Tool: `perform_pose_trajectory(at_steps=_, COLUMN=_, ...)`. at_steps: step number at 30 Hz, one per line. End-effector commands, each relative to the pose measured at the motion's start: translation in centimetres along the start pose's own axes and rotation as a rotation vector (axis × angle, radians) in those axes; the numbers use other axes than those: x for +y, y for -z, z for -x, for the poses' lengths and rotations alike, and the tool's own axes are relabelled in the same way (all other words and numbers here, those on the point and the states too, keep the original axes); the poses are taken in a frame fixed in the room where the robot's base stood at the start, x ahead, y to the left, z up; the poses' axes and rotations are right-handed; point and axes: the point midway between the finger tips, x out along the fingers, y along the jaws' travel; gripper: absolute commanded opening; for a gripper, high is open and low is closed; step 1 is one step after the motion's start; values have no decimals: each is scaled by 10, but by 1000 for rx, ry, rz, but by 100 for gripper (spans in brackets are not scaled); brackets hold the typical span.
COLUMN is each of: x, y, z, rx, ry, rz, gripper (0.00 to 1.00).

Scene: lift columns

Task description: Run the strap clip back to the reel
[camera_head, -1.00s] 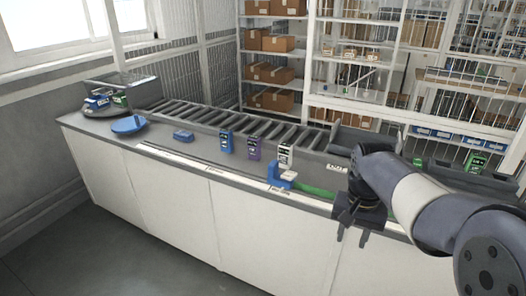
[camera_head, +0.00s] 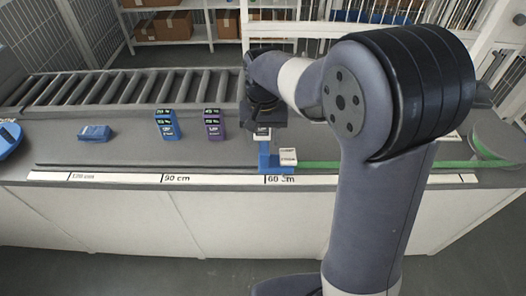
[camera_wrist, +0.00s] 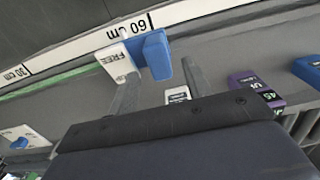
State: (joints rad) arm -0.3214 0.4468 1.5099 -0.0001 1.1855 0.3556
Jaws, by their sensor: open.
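The strap clip (camera_head: 275,158) is blue with a white tag and sits at the 60 cm mark on the counter's front rail. In the wrist view the clip (camera_wrist: 153,55) shows beside its white "FREE" tag (camera_wrist: 115,62). A green strap (camera_head: 345,165) runs from it to the right, towards the round green-edged reel (camera_head: 488,150), partly hidden by my arm. My gripper (camera_wrist: 160,72) is open and empty, its fingertips near the clip and tag. In the head view it is just behind and above the clip; its fingertips are hard to make out there.
A blue box (camera_head: 166,125), a purple box (camera_head: 213,124) and a white box (camera_wrist: 178,95) stand behind the rail. A small blue item (camera_head: 95,133) lies further left. A roller conveyor (camera_head: 130,88) runs along the back. The scale strip (camera_head: 120,178) edges the counter.

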Motion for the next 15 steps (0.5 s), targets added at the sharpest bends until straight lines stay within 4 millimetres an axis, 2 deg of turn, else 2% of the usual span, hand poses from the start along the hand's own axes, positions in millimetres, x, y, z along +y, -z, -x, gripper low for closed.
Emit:
perform_pose_trajectory(at_steps=6, x=0, y=-1, z=-41, rx=-5, ry=-2, rz=0, gripper=47)
perform_pose_trajectory(at_steps=10, x=0, y=0, z=-56, rx=-2, ry=-1, rz=0, gripper=47)
perform_pose_trajectory(at_steps=15, x=0, y=0, z=-65, rx=1, ry=0, rz=0, gripper=47)
